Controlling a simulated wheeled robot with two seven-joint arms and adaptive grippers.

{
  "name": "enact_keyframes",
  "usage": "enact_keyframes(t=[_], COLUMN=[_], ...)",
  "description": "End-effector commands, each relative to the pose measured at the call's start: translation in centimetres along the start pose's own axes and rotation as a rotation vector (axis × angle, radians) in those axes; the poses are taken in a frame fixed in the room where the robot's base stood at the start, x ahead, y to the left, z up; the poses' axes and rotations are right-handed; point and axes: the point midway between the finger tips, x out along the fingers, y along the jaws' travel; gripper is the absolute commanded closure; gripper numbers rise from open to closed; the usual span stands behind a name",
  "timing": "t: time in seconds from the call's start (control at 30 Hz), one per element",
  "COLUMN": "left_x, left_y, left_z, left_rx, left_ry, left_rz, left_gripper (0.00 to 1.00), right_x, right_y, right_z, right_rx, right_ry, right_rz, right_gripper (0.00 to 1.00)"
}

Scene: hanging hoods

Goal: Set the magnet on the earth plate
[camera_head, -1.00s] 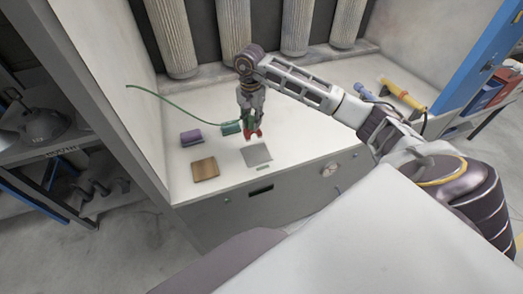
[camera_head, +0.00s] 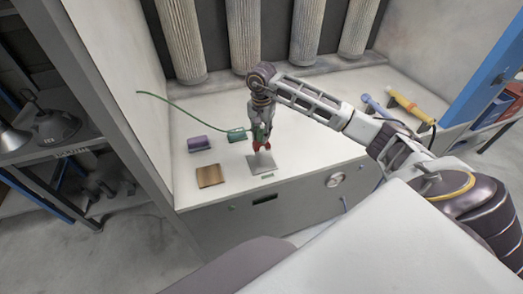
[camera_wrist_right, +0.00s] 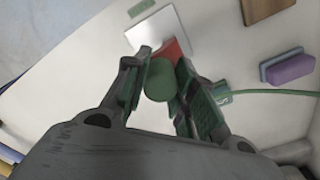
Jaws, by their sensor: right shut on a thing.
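The magnet is a red and green piece (camera_head: 263,147). My right gripper (camera_head: 261,138) is shut on it and points down. In the right wrist view its round green end (camera_wrist_right: 160,82) sits between the fingers, with a red part (camera_wrist_right: 173,48) beyond. In the head view the magnet overlaps the plate's back part. The right wrist view shows the plate (camera_wrist_right: 148,38) just past the fingertips. I cannot tell whether they touch. My left gripper is not in view.
A brown square plate (camera_head: 210,176) lies left of the grey plate. A purple block (camera_head: 200,143) and a green block (camera_head: 237,134) with a green cable stand behind. Yellow and blue tools (camera_head: 408,105) lie at the far right. The bench's right part is mostly clear.

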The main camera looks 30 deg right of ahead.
Motion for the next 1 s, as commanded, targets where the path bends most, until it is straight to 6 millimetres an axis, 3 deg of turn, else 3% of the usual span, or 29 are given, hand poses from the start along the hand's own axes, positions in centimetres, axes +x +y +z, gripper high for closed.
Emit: enact_keyframes(t=[0.3, 0.77, 1.0], left_x=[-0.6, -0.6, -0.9], left_y=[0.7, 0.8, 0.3], left_z=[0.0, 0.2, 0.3], left_rx=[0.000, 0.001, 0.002], left_ry=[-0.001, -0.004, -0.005], left_rz=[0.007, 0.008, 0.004], left_gripper=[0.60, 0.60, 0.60], right_x=[3.5, 4.1, 6.1], right_y=[0.0, 0.0, 0.0], right_z=[0.0, 0.0, 0.0], right_rx=[0.001, 0.000, 0.002], right_ry=[-0.001, 0.000, -0.002], right_rz=[-0.001, -0.001, 0.001], right_gripper=[1.00, 1.00, 1.00])
